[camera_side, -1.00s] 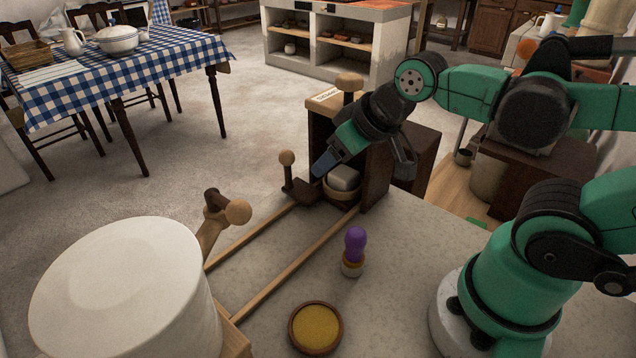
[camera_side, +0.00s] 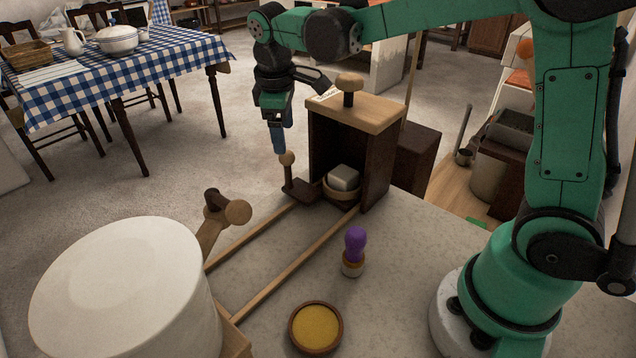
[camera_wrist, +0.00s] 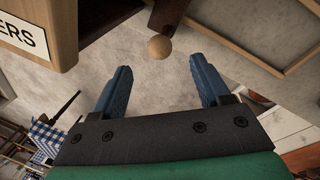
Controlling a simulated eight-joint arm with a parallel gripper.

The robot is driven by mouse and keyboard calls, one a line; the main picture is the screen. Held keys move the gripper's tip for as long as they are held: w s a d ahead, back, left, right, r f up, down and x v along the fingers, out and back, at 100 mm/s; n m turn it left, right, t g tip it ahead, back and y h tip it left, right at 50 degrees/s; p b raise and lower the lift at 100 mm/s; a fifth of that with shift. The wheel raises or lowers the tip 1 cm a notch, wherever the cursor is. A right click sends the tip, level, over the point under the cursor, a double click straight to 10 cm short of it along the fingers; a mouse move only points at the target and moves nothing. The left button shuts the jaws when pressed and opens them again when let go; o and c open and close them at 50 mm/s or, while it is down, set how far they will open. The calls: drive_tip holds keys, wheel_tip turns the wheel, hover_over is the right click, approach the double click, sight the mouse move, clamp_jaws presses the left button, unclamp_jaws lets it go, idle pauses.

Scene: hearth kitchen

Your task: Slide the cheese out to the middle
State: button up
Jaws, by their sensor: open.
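The cheese (camera_side: 343,177) is a pale block in a round wooden holder (camera_side: 341,192) inside the open front of a dark wooden box (camera_side: 375,165) with a light lid. A dark sliding piece with an upright handle topped by a wooden ball (camera_side: 287,158) stands at the left of the holder, at the far end of two wooden rails (camera_side: 290,262). My gripper (camera_side: 279,150) points down just above this ball knob. In the wrist view the ball (camera_wrist: 159,47) lies ahead, between the lines of my two open blue fingers (camera_wrist: 162,88). Nothing is between the fingertips.
A purple-handled stamp (camera_side: 354,250) and a bowl of yellow grain (camera_side: 316,328) stand right of the rails on the grey counter. A large white drum (camera_side: 120,290) stands at the near left. The box lid has its own knob (camera_side: 349,83).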

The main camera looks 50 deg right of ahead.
drive_tip(key=shift+w+d+f, duration=0.1)
drive_tip(key=shift+d+f, duration=0.05)
drive_tip(key=shift+f, duration=0.75)
drive_tip(key=shift+w+d+f, duration=0.1)
drive_tip(key=shift+d+f, duration=0.05)
drive_tip(key=shift+f, duration=0.75)
drive_tip(key=shift+w+d+f, duration=0.1)
drive_tip(key=shift+d+f, duration=0.05)
drive_tip(key=shift+f, duration=0.75)
clamp_jaws()
